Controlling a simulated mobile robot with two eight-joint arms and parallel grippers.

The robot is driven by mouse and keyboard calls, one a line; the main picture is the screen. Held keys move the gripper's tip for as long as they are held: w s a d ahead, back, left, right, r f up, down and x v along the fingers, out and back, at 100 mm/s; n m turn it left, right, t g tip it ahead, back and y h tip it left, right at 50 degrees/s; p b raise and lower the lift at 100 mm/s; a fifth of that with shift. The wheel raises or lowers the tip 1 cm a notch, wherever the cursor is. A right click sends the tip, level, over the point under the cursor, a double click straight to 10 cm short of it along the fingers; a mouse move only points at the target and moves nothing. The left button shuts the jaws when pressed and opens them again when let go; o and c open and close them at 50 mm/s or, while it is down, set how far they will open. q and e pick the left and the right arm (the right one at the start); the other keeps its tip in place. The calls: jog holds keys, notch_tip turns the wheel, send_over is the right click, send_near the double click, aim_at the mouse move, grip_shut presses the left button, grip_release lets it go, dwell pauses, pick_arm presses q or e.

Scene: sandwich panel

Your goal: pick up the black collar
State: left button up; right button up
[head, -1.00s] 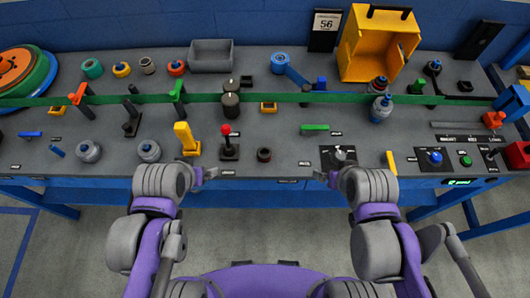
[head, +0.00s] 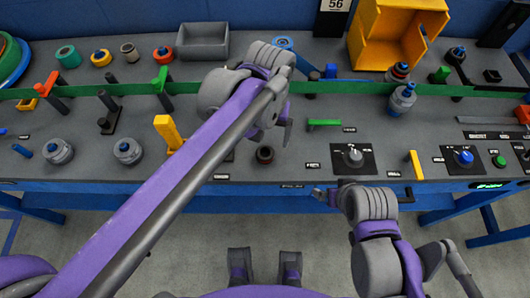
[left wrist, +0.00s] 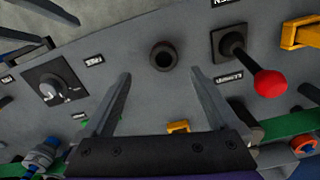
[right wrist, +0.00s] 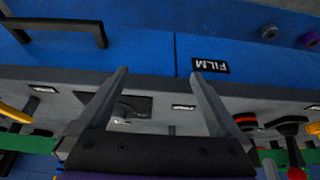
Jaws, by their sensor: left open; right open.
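The black collar (head: 265,154) is a short dark ring on the grey panel top, near its front edge. In the left wrist view the collar (left wrist: 163,56) shows its round hole and lies just beyond and between the fingertips. My left gripper (head: 286,130) is open and empty above the panel, a little behind and right of the collar in the head view. The left wrist view shows its two spread fingers (left wrist: 160,75). My right gripper (head: 326,195) is open and empty in front of the panel edge; its fingers (right wrist: 158,75) face the blue front.
A red-knobbed lever (left wrist: 270,82) stands beside the collar. A rotary knob on a black plate (head: 352,157), a green bar (head: 324,122) and a yellow upright (head: 168,132) stand nearby. A green strip (head: 465,90) crosses the panel behind.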

aim_at(265, 157)
pick_arm(q)
jog(key=f, duration=0.6)
jog(key=shift+a+f+b, duration=0.3)
jog(key=shift+f+b, duration=0.05)
grip_shut()
jog(key=shift+r, duration=0.1)
notch_tip(265, 157, up, 10)
jog(key=p, duration=0.1)
dwell(0.4)
